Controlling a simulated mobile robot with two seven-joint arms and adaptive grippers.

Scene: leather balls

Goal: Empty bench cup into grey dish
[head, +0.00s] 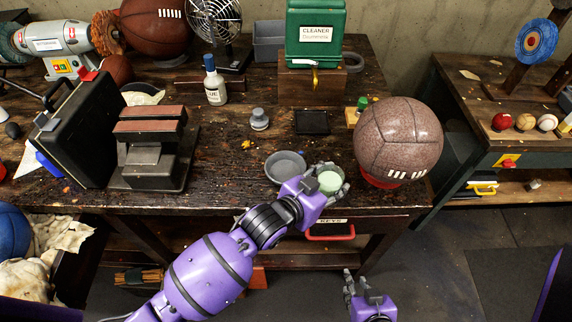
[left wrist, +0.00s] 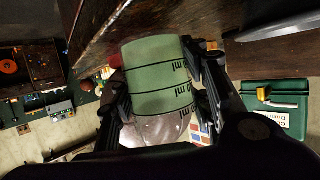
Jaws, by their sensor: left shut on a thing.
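The bench cup is a pale green cup (head: 329,182) with black ml marks, held above the bench's front edge in the head view. It fills the middle of the left wrist view (left wrist: 158,78). My left gripper (head: 333,183) is shut on it, with a finger on each side. What the cup holds cannot be seen. The grey dish (head: 285,166) is a shallow round bowl on the bench, just left of and behind the cup. Its visible inside looks bare. My right gripper (head: 350,284) is low in front of the bench, away from both; its opening is unclear.
A large brown leather ball (head: 398,138) on a red ring stands close right of the cup. A grey weight (head: 259,119), a black tray (head: 311,122) and a glue bottle (head: 214,84) stand behind the dish.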

